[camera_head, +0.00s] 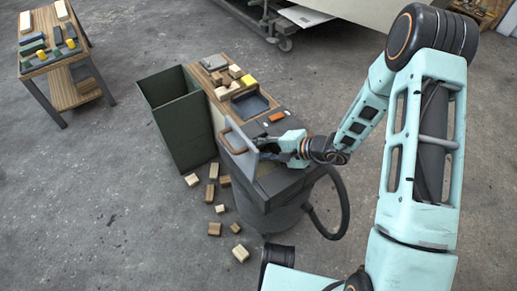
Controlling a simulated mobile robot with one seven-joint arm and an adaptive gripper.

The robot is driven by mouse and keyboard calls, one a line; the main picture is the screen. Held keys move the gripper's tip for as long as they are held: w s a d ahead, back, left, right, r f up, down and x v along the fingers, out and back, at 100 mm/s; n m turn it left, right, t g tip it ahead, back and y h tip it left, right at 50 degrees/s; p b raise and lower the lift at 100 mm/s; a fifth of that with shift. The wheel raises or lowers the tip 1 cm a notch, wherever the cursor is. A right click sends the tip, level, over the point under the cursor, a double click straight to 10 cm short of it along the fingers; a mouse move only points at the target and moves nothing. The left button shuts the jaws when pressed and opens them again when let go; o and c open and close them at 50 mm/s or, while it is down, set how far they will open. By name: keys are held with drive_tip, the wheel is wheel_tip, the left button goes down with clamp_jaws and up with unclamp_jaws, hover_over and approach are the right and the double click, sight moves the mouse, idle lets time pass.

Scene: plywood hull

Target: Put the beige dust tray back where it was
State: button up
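A grey panel (240,160) with a tan, loop-shaped handle (229,133) stands upright at the front end of the wood-topped workbench (213,63). It may be the front of the dust tray; I cannot make out a separate beige tray. My gripper (272,147) is at the right side of this panel, low over the bench's dark front part. Its fingers are small and partly hidden, so I cannot tell whether they are open, shut or touching the panel.
A dark green open bin (177,118) stands left of the bench. Wooden blocks (230,78) lie on the bench, and more lie on the floor (214,229). A grey drum (272,217) with a black hose (344,205) stands below. A side table (61,62) is far left.

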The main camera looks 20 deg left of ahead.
drive_tip(key=shift+r, duration=0.15)
drive_tip(key=p+v, duration=0.3)
drive_tip(key=v, duration=0.9)
